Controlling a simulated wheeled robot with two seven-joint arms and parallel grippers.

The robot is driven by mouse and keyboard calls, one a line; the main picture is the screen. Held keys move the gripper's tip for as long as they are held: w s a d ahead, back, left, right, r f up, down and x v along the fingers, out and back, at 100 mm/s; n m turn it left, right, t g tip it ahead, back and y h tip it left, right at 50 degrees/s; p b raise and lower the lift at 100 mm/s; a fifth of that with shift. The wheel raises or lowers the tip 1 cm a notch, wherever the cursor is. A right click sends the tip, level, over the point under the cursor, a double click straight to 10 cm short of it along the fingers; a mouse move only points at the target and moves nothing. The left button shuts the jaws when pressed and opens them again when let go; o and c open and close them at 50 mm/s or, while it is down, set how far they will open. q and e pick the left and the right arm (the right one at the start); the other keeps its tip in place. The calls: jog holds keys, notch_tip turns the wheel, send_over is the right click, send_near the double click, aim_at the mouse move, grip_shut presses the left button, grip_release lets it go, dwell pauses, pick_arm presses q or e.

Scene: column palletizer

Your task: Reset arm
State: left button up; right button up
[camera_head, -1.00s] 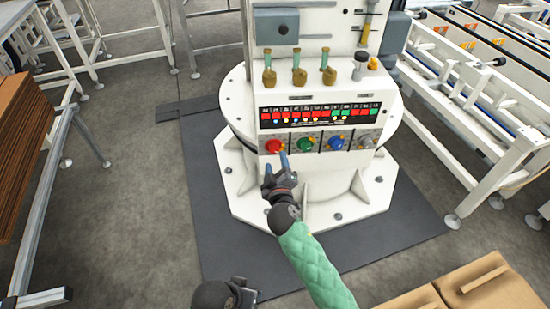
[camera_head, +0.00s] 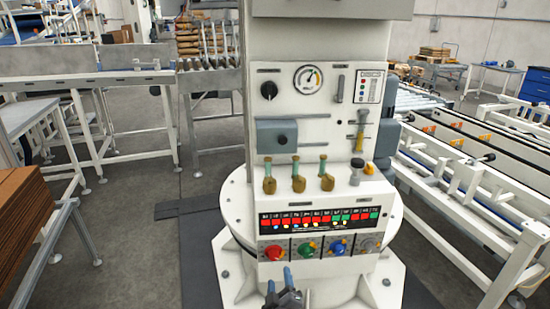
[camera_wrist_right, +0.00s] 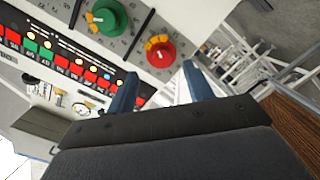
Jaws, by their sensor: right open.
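My right gripper (camera_head: 279,282) shows at the bottom middle of the head view, below the red knob (camera_head: 274,253) on the white column's control panel (camera_head: 318,234). Its two blue fingers stand apart with nothing between them. In the right wrist view the open fingers (camera_wrist_right: 160,88) point at the panel, and the red knob (camera_wrist_right: 160,51) and green knob (camera_wrist_right: 108,17) lie beyond them. The fingers look apart from the knobs. My left gripper is not in view.
The palletizer column (camera_head: 320,30) carries a gauge (camera_head: 308,79) and several brass valves. A conveyor frame (camera_head: 460,190) runs along the right. Stacked brown sheets (camera_head: 25,220) stand at the left. Grey floor (camera_head: 140,240) is open between the sheets and the column.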

jog(key=s+d+f+m+g+h, duration=0.2)
jog(key=s+d+f+m+g, duration=0.25)
jog(key=d+g, duration=0.2)
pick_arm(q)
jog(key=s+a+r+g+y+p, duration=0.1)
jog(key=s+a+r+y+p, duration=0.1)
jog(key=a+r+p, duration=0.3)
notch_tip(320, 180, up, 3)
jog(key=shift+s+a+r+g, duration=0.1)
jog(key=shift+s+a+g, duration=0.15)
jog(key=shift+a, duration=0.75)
pick_arm(e)
jog(key=s+d+f+m+g+y, duration=0.1)
jog(key=s+d+g, duration=0.1)
jog(key=s, duration=0.7)
jog(key=s+d+f+m+g, duration=0.1)
jog(key=s+d+g, duration=0.1)
jog(key=s, duration=0.7)
jog(key=s+d+f+m+g+y, duration=0.1)
jog(key=s+g, duration=0.3)
jog(key=s, duration=0.6)
jog(key=shift+d+f+m+y, duration=0.25)
jog(key=shift+d+m+y, duration=0.1)
jog(key=shift+d, duration=0.15)
